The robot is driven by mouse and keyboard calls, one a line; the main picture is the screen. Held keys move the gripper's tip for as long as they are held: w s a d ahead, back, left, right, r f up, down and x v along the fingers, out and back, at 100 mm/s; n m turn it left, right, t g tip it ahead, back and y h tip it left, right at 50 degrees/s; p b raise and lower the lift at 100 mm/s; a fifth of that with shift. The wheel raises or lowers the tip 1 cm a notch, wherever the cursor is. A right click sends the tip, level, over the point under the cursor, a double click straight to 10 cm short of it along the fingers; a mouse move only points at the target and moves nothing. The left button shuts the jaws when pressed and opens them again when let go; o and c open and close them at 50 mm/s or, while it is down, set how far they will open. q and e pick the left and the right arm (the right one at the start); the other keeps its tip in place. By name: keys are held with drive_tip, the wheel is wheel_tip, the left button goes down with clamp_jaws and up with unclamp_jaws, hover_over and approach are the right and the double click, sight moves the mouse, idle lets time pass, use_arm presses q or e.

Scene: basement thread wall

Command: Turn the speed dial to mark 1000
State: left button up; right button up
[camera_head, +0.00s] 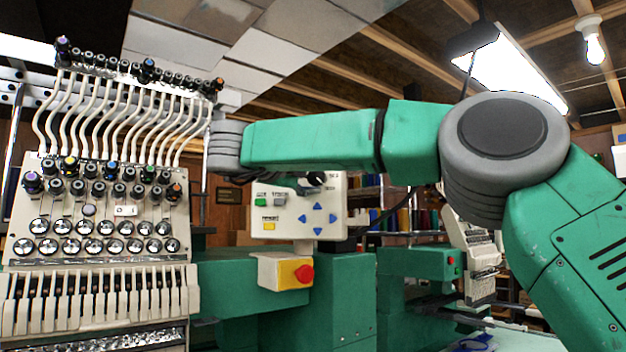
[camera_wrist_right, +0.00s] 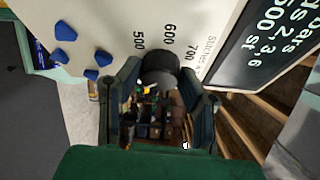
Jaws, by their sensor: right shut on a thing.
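The speed dial (camera_wrist_right: 160,66) is a dark round knob on the white control panel (camera_wrist_right: 105,22). In the right wrist view, marks 500, 600 and 700 show around it; mark 1000 and the dial's pointer cannot be made out. My right gripper (camera_wrist_right: 162,85) has its two dark fingers on either side of the dial and is shut on it. In the head view the panel (camera_head: 285,222) stands below my right forearm, with the black dial (camera_head: 316,179) near its top edge. My right wrist there hides part of the panel top. My left gripper is in neither view.
Blue arrow buttons (camera_head: 318,219) and green and yellow buttons sit on the panel. Below it is a red stop knob on a yellow box (camera_head: 295,274). The embroidery head (camera_head: 95,230) with thread tubes stands close on the left. A black text screen (camera_wrist_right: 262,45) is beside the dial scale.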

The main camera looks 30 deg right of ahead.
idle(0.4)
drive_tip(key=o, duration=1.1)
drive_tip(key=shift+w, duration=0.25)
drive_tip(key=shift+o, duration=0.2)
drive_tip(key=shift+w+d+f, duration=0.1)
drive_tip(key=shift+w+f, duration=0.05)
drive_tip(key=shift+w, duration=0.05)
drive_tip(key=shift+s, duration=0.3)
drive_tip(key=v, duration=1.2)
drive_tip(key=shift+w, duration=0.3)
